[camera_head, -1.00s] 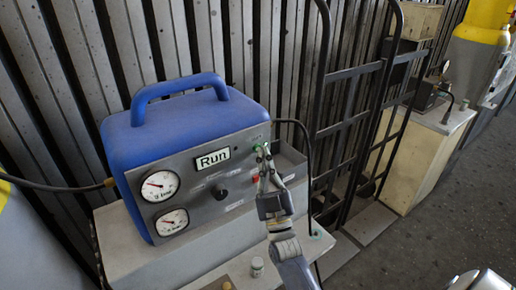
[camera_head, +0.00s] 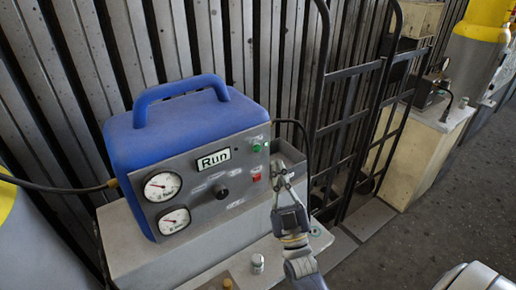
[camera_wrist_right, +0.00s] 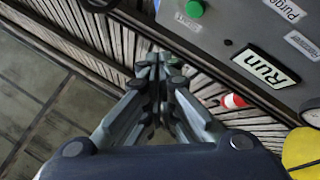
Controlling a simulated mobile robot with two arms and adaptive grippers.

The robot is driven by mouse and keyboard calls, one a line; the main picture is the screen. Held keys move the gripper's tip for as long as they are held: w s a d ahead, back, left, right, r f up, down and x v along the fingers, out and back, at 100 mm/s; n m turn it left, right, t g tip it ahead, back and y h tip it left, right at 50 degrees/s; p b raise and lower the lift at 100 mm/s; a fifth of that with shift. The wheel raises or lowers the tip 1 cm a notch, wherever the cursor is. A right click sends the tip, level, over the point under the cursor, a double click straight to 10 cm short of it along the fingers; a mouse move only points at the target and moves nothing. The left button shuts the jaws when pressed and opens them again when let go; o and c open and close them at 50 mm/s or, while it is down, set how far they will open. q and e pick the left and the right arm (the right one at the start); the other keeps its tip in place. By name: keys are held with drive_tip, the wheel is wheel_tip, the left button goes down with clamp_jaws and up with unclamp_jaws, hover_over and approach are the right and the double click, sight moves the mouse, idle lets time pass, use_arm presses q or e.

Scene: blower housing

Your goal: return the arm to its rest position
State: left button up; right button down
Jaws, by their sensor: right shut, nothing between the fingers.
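The blue blower housing (camera_head: 190,125) stands on a pale cabinet, its grey front panel turned toward me. The panel carries a "Run" label (camera_head: 213,159), two gauges, a dark knob (camera_head: 220,191), a green button (camera_head: 256,146) and a red button (camera_head: 255,178). My right gripper (camera_head: 282,172) is shut and empty, just right of the panel's right edge and apart from the green button. In the right wrist view, the shut fingers (camera_wrist_right: 158,75) show with the green button (camera_wrist_right: 194,8) and "Run" label (camera_wrist_right: 266,66) beyond them. My left gripper is not in view.
A dark hose (camera_head: 50,187) joins the housing's left side. A black hand truck (camera_head: 350,125) stands to the right against the ribbed wall. A beige cabinet (camera_head: 425,155) stands farther right. Small knobs (camera_head: 257,263) sit on the front ledge. The floor (camera_head: 420,230) at right is open.

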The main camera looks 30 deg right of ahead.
idle(0.6)
drive_tip(key=a+f+n+g+y, duration=0.1)
drive_tip(key=a+f+g+y, duration=0.3)
drive_tip(key=f, duration=0.3)
drive_tip(key=a+f+g+y, duration=0.2)
drive_tip(key=a+f+g, duration=0.1)
drive_tip(key=f+g, duration=0.45)
drive_tip(key=s+a+f+g, duration=0.2)
drive_tip(key=s+f+g, duration=0.3)
drive_tip(key=s, duration=0.6)
drive_tip(key=s+a+f+g, duration=0.2)
drive_tip(key=s+f+g, duration=0.3)
drive_tip(key=s, duration=0.6)
wheel_tip(320, 180, down, 27)
drive_tip(key=s+g, duration=0.2)
drive_tip(key=s+d+f+g, duration=0.1)
drive_tip(key=s+d+f, duration=0.1)
drive_tip(key=s+f, duration=1.3)
drive_tip(key=shift+s+d, duration=0.4)
drive_tip(key=shift+s, duration=0.45)
